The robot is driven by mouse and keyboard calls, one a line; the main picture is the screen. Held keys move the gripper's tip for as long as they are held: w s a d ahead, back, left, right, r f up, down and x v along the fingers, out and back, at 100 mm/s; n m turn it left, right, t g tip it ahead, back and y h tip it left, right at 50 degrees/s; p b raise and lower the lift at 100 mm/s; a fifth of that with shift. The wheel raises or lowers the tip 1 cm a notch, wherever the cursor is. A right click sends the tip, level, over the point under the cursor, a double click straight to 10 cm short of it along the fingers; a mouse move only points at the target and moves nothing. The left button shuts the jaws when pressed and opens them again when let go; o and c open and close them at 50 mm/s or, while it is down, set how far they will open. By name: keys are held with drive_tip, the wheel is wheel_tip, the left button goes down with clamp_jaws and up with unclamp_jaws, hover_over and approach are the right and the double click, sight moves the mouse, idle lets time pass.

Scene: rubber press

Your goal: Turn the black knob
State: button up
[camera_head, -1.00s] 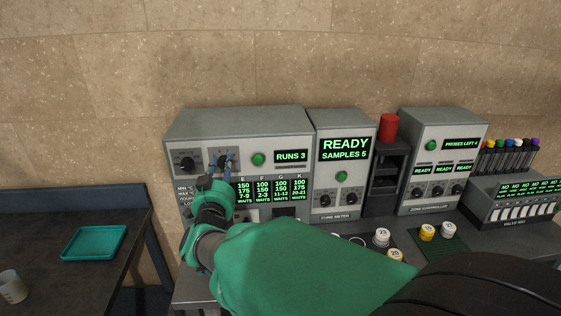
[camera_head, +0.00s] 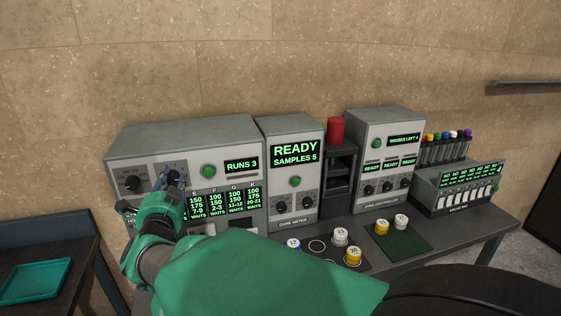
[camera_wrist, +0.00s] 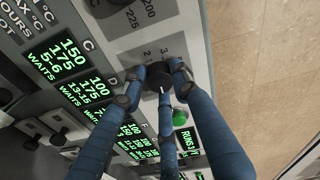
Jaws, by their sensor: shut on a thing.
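The black knob (camera_wrist: 158,76) is on the front panel of the grey press (camera_head: 235,132), to the left of a green button. It has a pale pointer line and numbers around it in the wrist view. My gripper (camera_wrist: 158,72) is shut on this knob, with its blue fingers around it. In the head view my gripper (camera_head: 171,177) reaches the panel from below, and its fingers partly hide the knob. A second black knob (camera_head: 132,183) sits further left on the same panel and also shows at the top edge of the wrist view (camera_wrist: 130,8).
The press display (camera_head: 241,165) reads RUNS 3, beside a green button (camera_head: 208,171). A cure meter (camera_head: 290,205), zone controller (camera_head: 388,180) and valve box (camera_head: 462,180) stand to the right. Labelled white and yellow pots stand in front. A teal tray (camera_head: 35,281) lies on the left table.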

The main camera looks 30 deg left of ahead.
drive_tip(key=shift+w+d+r+m, duration=0.2)
drive_tip(key=shift+r+m, duration=0.15)
drive_tip(key=shift+m, duration=0.55)
drive_tip(key=o, duration=1.1)
drive_tip(key=shift+w, duration=0.1)
drive_tip(key=shift+o, duration=0.2)
drive_tip(key=shift+f, duration=0.2)
drive_tip(key=shift+s, duration=0.2)
drive_tip(key=v, duration=0.7)
drive_tip(key=shift+s+d, duration=0.1)
